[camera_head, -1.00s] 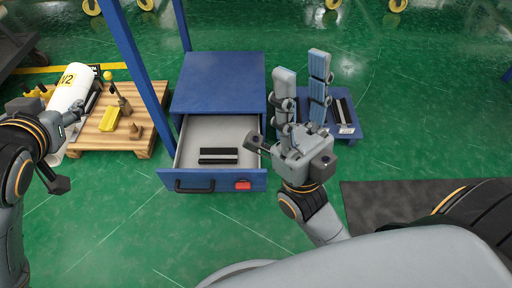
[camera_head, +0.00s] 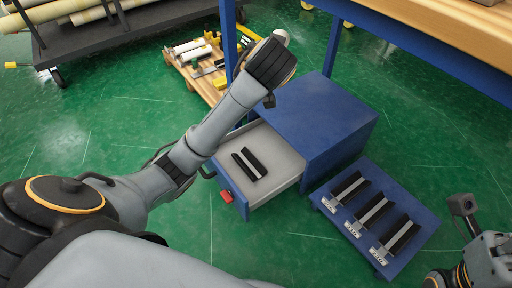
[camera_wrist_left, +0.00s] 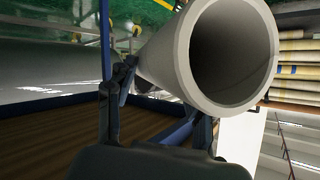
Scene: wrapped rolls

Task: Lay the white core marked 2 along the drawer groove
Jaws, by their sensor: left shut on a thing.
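My left gripper (camera_wrist_left: 160,98) is shut on the white core (camera_wrist_left: 182,55), a hollow tube whose open end faces the left wrist camera. No mark shows on it. In the head view my left arm reaches over the drawer's far left corner; a pale end of the core (camera_head: 281,36) shows past the wrist, and the fingers are hidden. The blue cabinet's drawer (camera_head: 285,158) is open, with a groove between two black strips (camera_head: 250,163) on its grey floor, empty. My right gripper (camera_head: 488,262) is at the lower right corner, its fingers not clear.
A low blue rack (camera_head: 400,258) with several black-lined, labelled grooves, all empty, stands right of the drawer. A wooden pallet (camera_head: 208,92) with white and yellow items is behind my left arm. A blue post (camera_head: 228,40) and a wooden bench top (camera_head: 450,25) rise near the cabinet.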

